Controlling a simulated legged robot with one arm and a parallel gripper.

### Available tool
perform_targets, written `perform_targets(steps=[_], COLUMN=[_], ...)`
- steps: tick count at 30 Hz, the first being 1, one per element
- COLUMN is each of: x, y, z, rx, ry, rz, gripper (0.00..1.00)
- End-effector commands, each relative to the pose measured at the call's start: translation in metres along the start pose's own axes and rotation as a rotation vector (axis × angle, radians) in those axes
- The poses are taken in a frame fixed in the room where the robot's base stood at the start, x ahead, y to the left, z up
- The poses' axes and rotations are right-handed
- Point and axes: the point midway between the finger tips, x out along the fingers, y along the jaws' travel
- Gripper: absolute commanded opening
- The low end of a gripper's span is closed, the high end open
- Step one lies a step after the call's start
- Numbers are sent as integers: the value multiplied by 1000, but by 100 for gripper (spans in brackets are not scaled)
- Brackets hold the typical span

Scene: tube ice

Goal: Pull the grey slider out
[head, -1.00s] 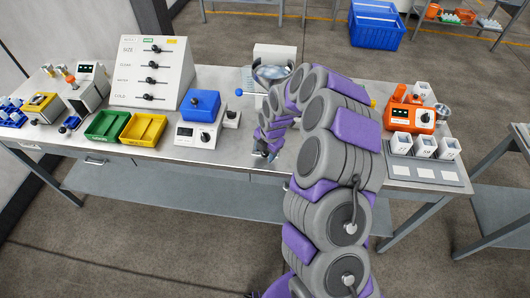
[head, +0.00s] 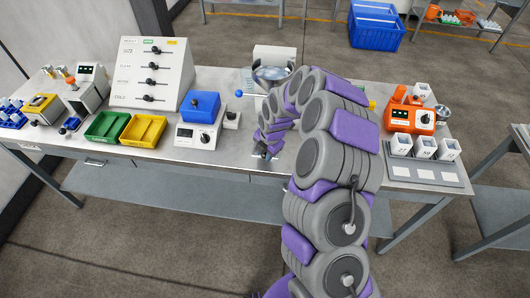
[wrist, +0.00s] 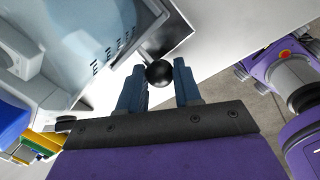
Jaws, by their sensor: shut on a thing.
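My gripper (wrist: 160,92) is shut on a round black knob (wrist: 159,74), which sits between its two blue-grey fingers in the wrist view. I take the knob and rod as the grey slider's handle; I cannot make out the slider's body clearly.
The metal table (head: 235,150) holds a panel of sliders (head: 150,75), green (head: 108,126) and yellow (head: 144,130) trays, and a scale with a blue box (head: 202,105) left of my arm. An orange machine (head: 411,112) and white cups on a grey tray (head: 428,172) stand right.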

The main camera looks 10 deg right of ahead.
Motion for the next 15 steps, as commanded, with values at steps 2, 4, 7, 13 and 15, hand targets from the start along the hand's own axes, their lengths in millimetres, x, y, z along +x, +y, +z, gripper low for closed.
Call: perform_targets(steps=[2,4,7,13,15], x=[0,0,0,-2,-3], y=[0,0,0,-4,-6], z=[0,0,0,-5,-9], rx=[0,0,0,1,-1], ry=[0,-1,0,-1,-2], rz=[1,1,1,1,2], gripper=[0,0,0,0,0])
